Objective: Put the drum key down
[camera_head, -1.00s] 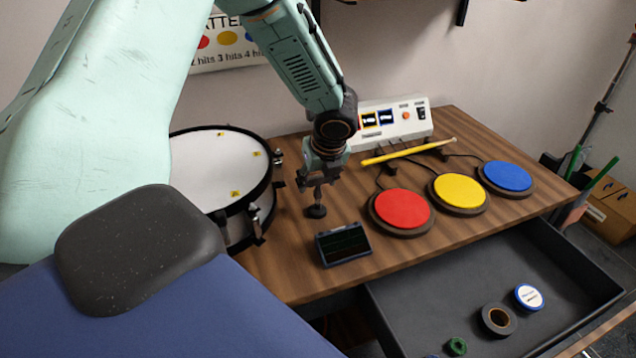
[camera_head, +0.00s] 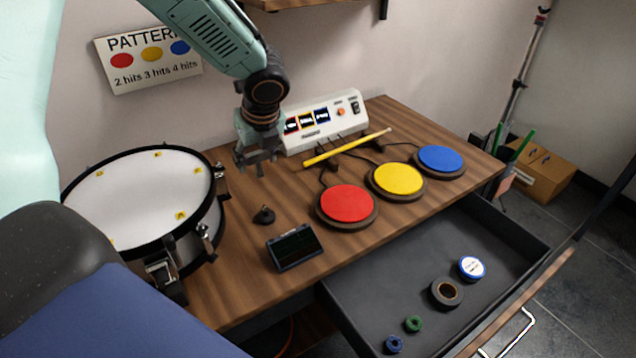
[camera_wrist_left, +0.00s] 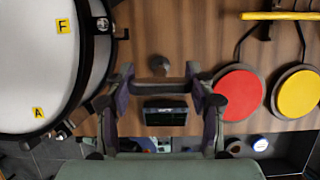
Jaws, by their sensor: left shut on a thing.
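My left gripper (camera_head: 257,160) hangs above the wooden table between the drum and the pads. It is shut on a grey crossbar, which looks like the drum key (camera_wrist_left: 160,85), spanning between its fingers in the wrist view. A small dark round stand (camera_head: 264,215) with a short post stands on the table below the gripper, with a visible gap between them. The stand also seems to show just beyond the bar in the wrist view (camera_wrist_left: 158,63). The key's lower end is too small to make out. My right gripper is not in view.
The snare drum (camera_head: 140,195) stands left. A small dark display (camera_head: 295,247) sits in front of the stand. Red (camera_head: 347,203), yellow (camera_head: 397,179) and blue (camera_head: 440,159) pads, a yellow stick (camera_head: 345,148) and a white console (camera_head: 325,122) are right. An open drawer (camera_head: 400,275) holds several rolls.

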